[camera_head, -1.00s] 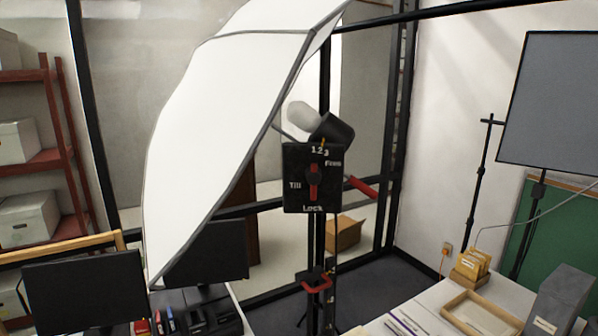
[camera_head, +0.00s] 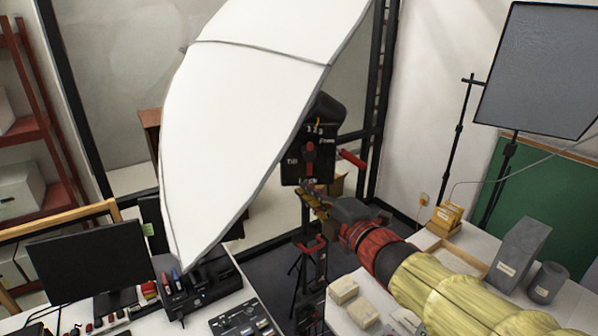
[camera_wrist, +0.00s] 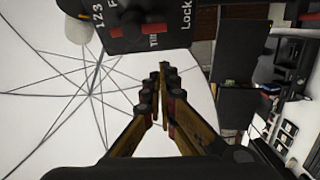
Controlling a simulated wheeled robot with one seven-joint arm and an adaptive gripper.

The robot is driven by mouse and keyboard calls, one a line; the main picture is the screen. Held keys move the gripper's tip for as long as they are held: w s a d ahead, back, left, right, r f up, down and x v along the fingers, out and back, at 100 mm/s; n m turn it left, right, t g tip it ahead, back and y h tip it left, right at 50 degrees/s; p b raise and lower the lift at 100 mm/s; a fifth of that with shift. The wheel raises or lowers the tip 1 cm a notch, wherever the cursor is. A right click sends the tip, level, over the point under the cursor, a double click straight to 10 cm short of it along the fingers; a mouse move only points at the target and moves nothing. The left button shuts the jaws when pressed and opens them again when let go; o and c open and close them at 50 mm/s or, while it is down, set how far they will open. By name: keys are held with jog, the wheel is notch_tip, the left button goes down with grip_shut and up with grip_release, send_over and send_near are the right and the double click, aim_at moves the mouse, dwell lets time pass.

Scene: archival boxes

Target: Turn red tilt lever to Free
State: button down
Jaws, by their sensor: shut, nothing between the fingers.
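The black control plate (camera_head: 295,170) on the light stand carries the labels "1 2 3", "Tilt", "Lock" and one partly readable as "Free". The red tilt lever (camera_head: 310,151) stands upright at the plate's middle, in line between the numbers and "Lock". The wrist view shows the plate sideways at the top, with the red lever (camera_wrist: 155,28) partly in view. My gripper (camera_head: 307,190) is just below the plate's lower edge, near "Lock", which it partly covers. In the wrist view my gripper's fingertips (camera_wrist: 161,70) are together and empty, apart from the lever.
A large white umbrella (camera_head: 250,110) hangs close on the plate's left. A second red handle (camera_head: 350,158) sticks out to the right. Below are the stand's red clamp (camera_head: 312,245), a desk with a monitor (camera_head: 88,265), and a right-hand table with boxes (camera_head: 525,250).

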aim_at(309, 158)
jog(key=shift+a+r+n, duration=0.15)
jog(key=shift+r+n, duration=0.15)
jog(key=shift+n, duration=0.1)
jog(key=p+x, duration=0.2)
jog(key=x, duration=0.8)
jog(key=shift+a+r, duration=0.1)
jog(key=d, duration=0.1)
jog(key=d+p, duration=0.1)
jog(key=d, duration=0.2)
jog(key=shift+s+d+p, duration=0.1)
jog(key=shift+s+p, duration=0.2)
jog(key=shift+p, duration=0.05)
